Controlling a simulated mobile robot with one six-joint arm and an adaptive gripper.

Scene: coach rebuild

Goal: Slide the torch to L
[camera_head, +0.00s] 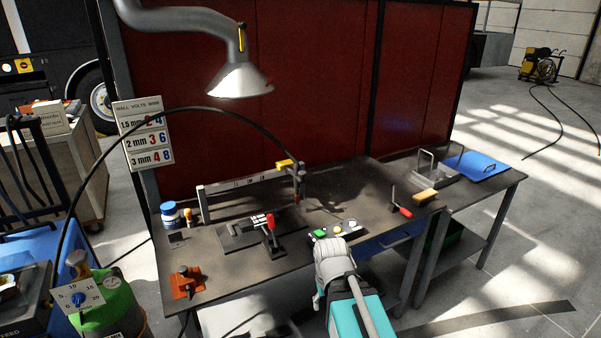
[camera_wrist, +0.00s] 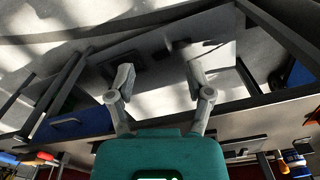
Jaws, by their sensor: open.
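A pale rail (camera_head: 245,181) with dark marks too small to read stands along the back of the dark workbench. A carriage with a yellow top (camera_head: 287,163) sits at the rail's right end. The torch (camera_head: 298,182) appears to hang there, and a black hose arches to it from the left. My gripper (camera_wrist: 160,75) is open and empty in the wrist view, its two grey fingers spread above the floor and bench frame. In the head view my arm is at the bench's front edge, in front of the rail and apart from it.
A clamp with a red handle (camera_head: 270,222), a button panel (camera_head: 338,230) and an orange block (camera_head: 186,281) lie in front of the rail. A blue tray (camera_head: 474,166) is at the right.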

